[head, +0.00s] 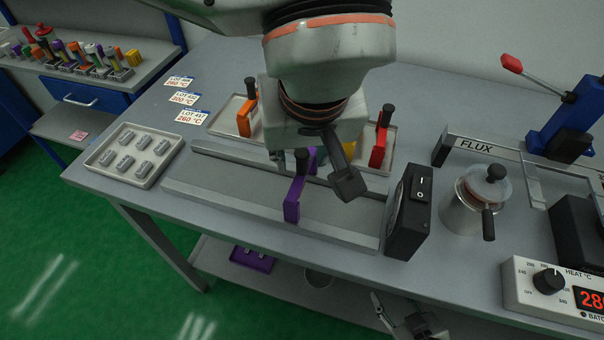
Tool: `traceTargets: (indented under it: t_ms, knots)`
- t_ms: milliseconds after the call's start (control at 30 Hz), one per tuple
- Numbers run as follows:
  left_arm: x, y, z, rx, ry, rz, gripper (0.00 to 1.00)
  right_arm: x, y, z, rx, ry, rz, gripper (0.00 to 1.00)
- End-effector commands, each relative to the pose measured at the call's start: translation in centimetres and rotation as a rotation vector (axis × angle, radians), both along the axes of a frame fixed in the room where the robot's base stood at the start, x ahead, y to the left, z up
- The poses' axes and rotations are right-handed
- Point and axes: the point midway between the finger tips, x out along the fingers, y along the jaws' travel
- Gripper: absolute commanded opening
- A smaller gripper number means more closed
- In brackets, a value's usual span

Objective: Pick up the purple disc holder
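The purple disc holder (292,199) stands upright on the grey rail fixture on the bench, with a black knob (302,159) on top. Another purple part shows just behind it, partly hidden by my gripper. My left gripper (314,170) is above and around the knob's area, seen from behind. One dark finger is spread to the right of the knob; the other is mostly hidden at the left. It looks open, and no contact with the holder is visible. My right gripper (405,318) is low at the bottom edge, partly cut off.
An orange holder (244,118) and a red holder (379,147) stand in trays behind. A black switch box (408,211) and a metal pot (468,205) are close on the right. A grey tray (105,168) of metal pieces lies left. A purple tray (252,260) is on the lower shelf.

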Motion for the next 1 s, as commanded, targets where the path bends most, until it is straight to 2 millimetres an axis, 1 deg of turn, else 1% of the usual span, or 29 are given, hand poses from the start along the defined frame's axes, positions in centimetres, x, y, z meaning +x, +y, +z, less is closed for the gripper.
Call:
traceTargets:
  t_ms: [33,100,300,333,367,400,433,467,833,1000]
  knots:
    - [0.2,0.0,-0.5,0.000,0.002,0.000,0.34,0.0,0.0,-0.1,-0.001,0.000,0.001,0.40]
    - [0.3,0.1,-0.7,-0.001,0.001,0.001,0.34,0.2,0.0,0.0,0.000,-0.003,0.000,0.40]
    - [0.3,0.0,-0.6,-0.001,-0.001,0.001,0.34,0.4,0.0,0.2,-0.001,-0.009,0.000,0.40]
    - [0.3,0.0,-0.6,-0.001,-0.001,0.001,0.31,0.4,0.0,0.2,-0.001,-0.009,0.000,0.40]
    - [0.3,0.0,-0.6,-0.001,-0.001,0.001,0.23,0.4,0.0,0.2,-0.001,-0.009,0.000,0.40]
    - [0.3,0.0,-0.6,-0.001,-0.001,0.001,0.13,0.4,0.0,0.2,-0.001,-0.009,0.000,0.40]
    - [0.3,0.0,-0.6,-0.001,-0.001,0.001,0.05,0.4,0.0,0.2,-0.001,-0.009,0.000,0.40]
    - [0.3,0.0,-0.6,-0.001,0.000,0.001,0.00,0.4,0.0,0.2,-0.001,-0.009,0.000,0.40]
    - [0.3,0.0,-0.5,-0.001,-0.001,0.001,0.00,0.4,0.0,0.3,0.000,-0.010,0.000,0.40]
    - [0.4,0.0,0.6,-0.002,-0.005,0.001,0.00,0.6,0.0,0.6,0.001,-0.015,0.000,0.40]
